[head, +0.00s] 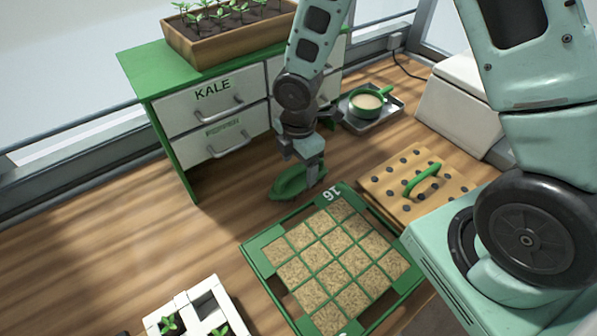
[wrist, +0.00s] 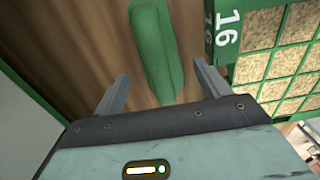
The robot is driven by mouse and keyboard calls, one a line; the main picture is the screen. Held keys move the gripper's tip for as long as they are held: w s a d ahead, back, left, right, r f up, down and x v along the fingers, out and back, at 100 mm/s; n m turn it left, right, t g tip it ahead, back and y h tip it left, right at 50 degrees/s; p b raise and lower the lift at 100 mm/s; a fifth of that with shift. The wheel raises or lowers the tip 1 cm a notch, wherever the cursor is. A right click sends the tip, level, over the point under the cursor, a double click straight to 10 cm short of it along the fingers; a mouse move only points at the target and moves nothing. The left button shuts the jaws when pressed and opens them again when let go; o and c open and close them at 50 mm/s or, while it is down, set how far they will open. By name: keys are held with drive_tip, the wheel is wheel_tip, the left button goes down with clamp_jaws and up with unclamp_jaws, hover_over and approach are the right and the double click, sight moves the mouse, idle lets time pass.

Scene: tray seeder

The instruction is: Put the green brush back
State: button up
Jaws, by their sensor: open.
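The green brush (head: 287,185) lies on the wooden bench between the drawer cabinet and the seed tray. In the wrist view the brush (wrist: 156,48) stands between my two open fingers, its near end reaching back toward the gripper body. My gripper (head: 312,175) is open and right at the brush, with nothing held; its fingers also show in the wrist view (wrist: 162,86). From these views I cannot tell whether the fingers touch the brush. Part of the brush is hidden behind my gripper in the head view.
The green seed tray (head: 262,272) with soil-filled cells lies just beside the brush. A holed wooden board (head: 449,189) with a green handle, a grey tray (head: 392,117) with a green pan (head: 371,107), and a cabinet (head: 178,131) stand around.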

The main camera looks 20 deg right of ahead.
wheel_tip(320, 180, up, 8)
drive_tip(key=shift+f, duration=0.25)
drive_tip(key=shift+s+a+r, duration=0.1)
drive_tip(key=shift+r, duration=0.25)
drive_tip(key=s+a+r+m, duration=0.3)
drive_tip(key=s+r+m, duration=0.2)
drive_tip(key=s, duration=0.4)
drive_tip(key=s+a+r+m, duration=0.3)
drive_tip(key=s+r+m, duration=0.2)
drive_tip(key=s, duration=0.5)
drive_tip(key=shift+a+r+m+y, duration=0.2)
drive_tip(key=shift+r+m+y, duration=0.15)
drive_tip(key=shift+m, duration=0.85)
